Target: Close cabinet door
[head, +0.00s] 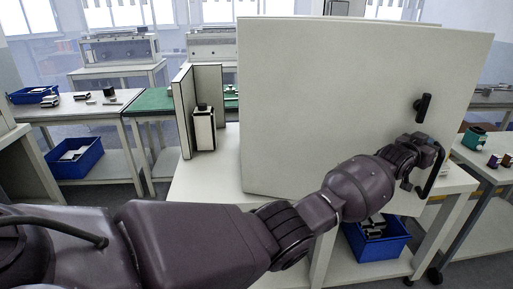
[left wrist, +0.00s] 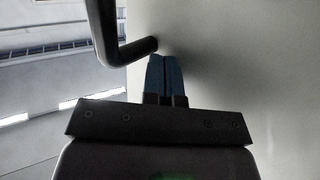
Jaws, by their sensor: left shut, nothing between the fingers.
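The cabinet door (head: 330,105) is a large white panel filling the middle and right of the head view. Its inner side and the cabinet's inside are hidden, so I cannot tell how far it stands open. A black handle (head: 424,107) is fixed near its right edge. My left gripper (head: 418,142) is just below the handle, in front of the door's lower right part. In the left wrist view, its blue fingers (left wrist: 165,64) are together and empty, close to the door face (left wrist: 240,60). The black handle (left wrist: 135,52) is beside them; contact is unclear. My right gripper is out of view.
A white bench (head: 205,185) stands under the door. A white box (head: 204,130) stands left of the door by an upright panel (head: 184,112). A blue bin (head: 377,240) sits on the shelf below. A side table with small parts (head: 493,160) is at right.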

